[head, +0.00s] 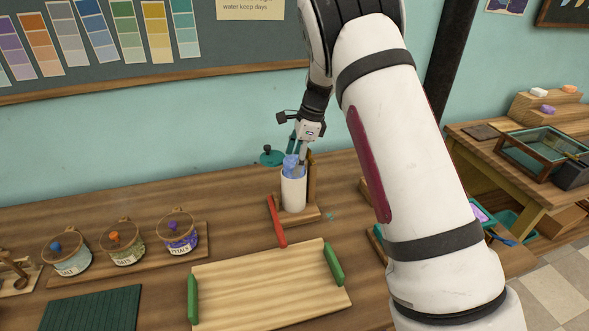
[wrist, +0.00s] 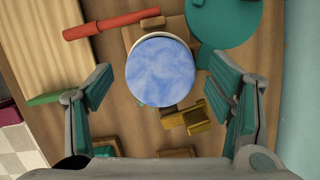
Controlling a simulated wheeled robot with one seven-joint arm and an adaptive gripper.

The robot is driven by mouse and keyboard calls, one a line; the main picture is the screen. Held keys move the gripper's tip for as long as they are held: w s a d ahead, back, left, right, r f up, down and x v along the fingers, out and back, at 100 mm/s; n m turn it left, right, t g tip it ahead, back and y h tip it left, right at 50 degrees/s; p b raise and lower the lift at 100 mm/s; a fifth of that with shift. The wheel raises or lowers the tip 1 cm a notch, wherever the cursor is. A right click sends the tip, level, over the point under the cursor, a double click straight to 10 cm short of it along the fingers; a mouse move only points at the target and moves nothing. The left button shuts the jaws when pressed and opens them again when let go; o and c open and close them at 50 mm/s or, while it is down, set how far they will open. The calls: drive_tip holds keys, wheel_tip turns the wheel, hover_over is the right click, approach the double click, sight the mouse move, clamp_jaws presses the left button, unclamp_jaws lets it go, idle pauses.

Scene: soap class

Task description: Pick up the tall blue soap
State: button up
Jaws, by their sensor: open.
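The tall blue soap (head: 291,165) stands upright with its marbled blue top showing above a white cylinder (head: 293,193) on a small wooden base. In the wrist view the soap's round blue top (wrist: 160,71) lies ahead of the gap between my fingers. My gripper (head: 297,150) is above and around the soap's top, pointing down. In the wrist view my gripper (wrist: 165,92) is open, with one finger to each side of the soap and a gap on both sides. The lower part of the soap is hidden inside the cylinder.
A teal round piece (wrist: 224,20) lies close behind the cylinder. A wooden tray with green handles (head: 268,290) is in front. Lidded jars (head: 177,232) stand on the left. The wall is close behind.

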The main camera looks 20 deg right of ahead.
drive_tip(key=shift+a+f, duration=0.1)
drive_tip(key=shift+f, duration=0.3)
drive_tip(key=c, duration=1.4)
